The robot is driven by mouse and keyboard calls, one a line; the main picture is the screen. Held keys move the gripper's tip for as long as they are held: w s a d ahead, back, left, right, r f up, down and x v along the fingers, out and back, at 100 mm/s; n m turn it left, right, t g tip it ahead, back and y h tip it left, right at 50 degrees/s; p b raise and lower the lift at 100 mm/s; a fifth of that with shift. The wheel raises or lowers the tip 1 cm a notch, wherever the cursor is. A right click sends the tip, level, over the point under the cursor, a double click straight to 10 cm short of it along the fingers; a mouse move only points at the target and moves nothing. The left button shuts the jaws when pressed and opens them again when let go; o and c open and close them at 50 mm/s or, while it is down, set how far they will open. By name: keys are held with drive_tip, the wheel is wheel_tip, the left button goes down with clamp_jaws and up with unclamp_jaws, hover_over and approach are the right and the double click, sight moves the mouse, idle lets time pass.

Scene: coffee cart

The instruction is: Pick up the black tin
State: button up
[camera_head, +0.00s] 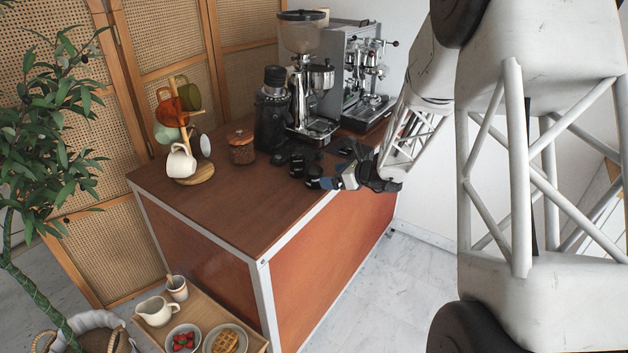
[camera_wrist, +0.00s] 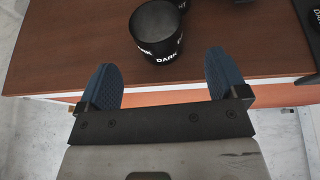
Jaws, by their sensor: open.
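A black tin (camera_wrist: 156,32) with white lettering that reads DARK stands upright on the wooden cart top in the wrist view, near the front edge. It lies just beyond my gripper (camera_wrist: 160,80), centred between the two blue fingers and apart from them. My gripper is open and empty. In the head view my gripper (camera_head: 328,182) is low at the cart's front edge, beside small black tins (camera_head: 297,165). The arm and fingers crowd that spot, so the tin's outline is hard to make out there.
Another dark tin (camera_wrist: 181,4) stands close behind. A grinder (camera_head: 302,80), an espresso machine (camera_head: 350,70) and a dark grinder-like device (camera_head: 272,115) stand behind. A brown jar (camera_head: 242,150) and a mug tree (camera_head: 196,172) are to the left. The cart's front left top is clear.

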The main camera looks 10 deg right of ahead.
sight(321, 175)
drive_tip(key=shift+x, duration=1.3)
drive_tip(key=shift+w+a, duration=0.1)
drive_tip(key=shift+x, duration=2.45)
drive_tip(key=shift+a, duration=0.1)
drive_tip(key=c, duration=1.1)
drive_tip(key=shift+r, duration=0.2)
